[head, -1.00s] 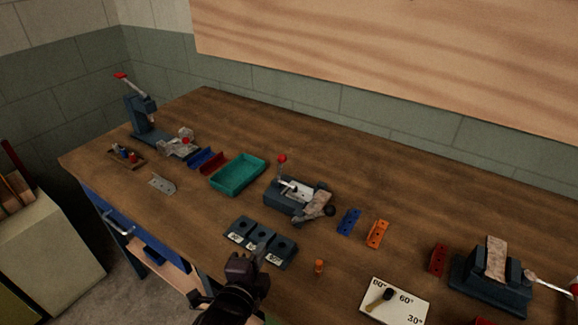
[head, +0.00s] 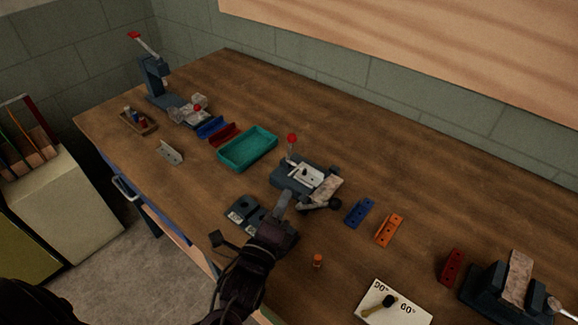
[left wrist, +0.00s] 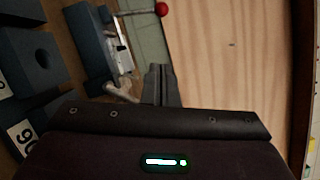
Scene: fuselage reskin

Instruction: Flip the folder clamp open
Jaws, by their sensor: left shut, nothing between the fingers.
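The blue-grey bench fixture (head: 290,185) in the middle of the table carries a silver clamp plate (head: 307,174) and an upright lever with a red ball (head: 292,138). I take this for the folder clamp. A mottled plate (head: 327,188) and a dark round knob sit at its right side. My left gripper (head: 283,198) is shut and empty, its tips close to the fixture's near edge; I cannot tell if they touch. In the left wrist view the fingers (left wrist: 160,84) are together, with the red ball (left wrist: 161,8) above them. My right gripper is not in view.
Dark numbered blocks (head: 241,210) lie partly under my left gripper. A teal tray (head: 248,148) stands left of the fixture. Blue (head: 359,212) and orange (head: 389,230) blocks lie to its right. A lever press (head: 154,80) stands at the far left, another fixture (head: 490,292) at the right.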

